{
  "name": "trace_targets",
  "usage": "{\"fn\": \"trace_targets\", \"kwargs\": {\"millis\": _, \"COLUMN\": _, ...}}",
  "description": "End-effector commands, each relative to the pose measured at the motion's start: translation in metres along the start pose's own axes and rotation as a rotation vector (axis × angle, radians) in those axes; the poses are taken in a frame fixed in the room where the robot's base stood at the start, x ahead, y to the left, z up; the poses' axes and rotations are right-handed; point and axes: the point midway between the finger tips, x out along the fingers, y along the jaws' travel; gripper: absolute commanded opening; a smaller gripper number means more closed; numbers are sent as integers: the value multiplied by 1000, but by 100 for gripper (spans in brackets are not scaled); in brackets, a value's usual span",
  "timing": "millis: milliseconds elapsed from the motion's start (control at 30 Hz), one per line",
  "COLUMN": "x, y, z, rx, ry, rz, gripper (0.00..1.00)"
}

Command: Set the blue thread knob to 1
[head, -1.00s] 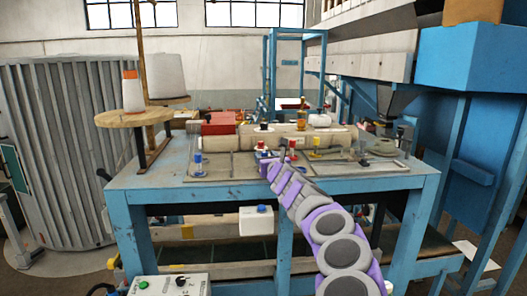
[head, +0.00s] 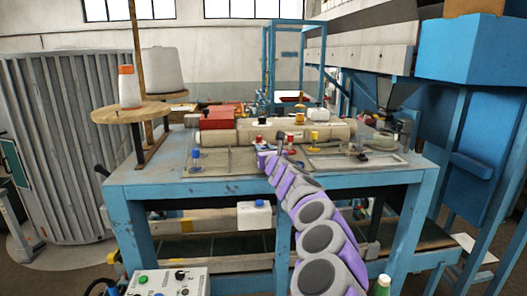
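A small blue knob (head: 196,155) stands upright on a flat plate at the left of the blue workbench (head: 150,187). Any number marks on it are too small to read. My gripper (head: 264,157) is at the far end of my purple and grey arm, over the middle of the bench, well to the right of this blue knob. A blue part shows close beside the gripper; I cannot tell whether it is another knob. The gripper's fingers are too small and partly hidden to tell open from shut.
Red knobs (head: 290,139) and a yellow knob (head: 314,138) stand near my gripper. Behind them lie a long pale roll (head: 340,131) and a red box (head: 217,119). Thread cones stand on a round wooden stand (head: 131,112) at left. A control box (head: 166,281) is at front left.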

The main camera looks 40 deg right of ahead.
Motion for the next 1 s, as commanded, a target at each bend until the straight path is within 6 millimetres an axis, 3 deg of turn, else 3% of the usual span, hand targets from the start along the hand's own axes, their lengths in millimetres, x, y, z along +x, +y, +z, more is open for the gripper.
{"fn": "trace_targets", "kwargs": {"millis": 367, "x": -2, "y": 0, "z": 1, "rx": -1, "ry": -1, "rz": -3, "gripper": 0}}
{"fn": "trace_targets", "kwargs": {"millis": 733, "x": -3, "y": 1, "z": 0, "rx": 1, "ry": -4, "rz": -21, "gripper": 0}}
{"fn": "trace_targets", "kwargs": {"millis": 1000, "x": -2, "y": 6, "z": -3, "rx": 1, "ry": -5, "rz": -131, "gripper": 0}}
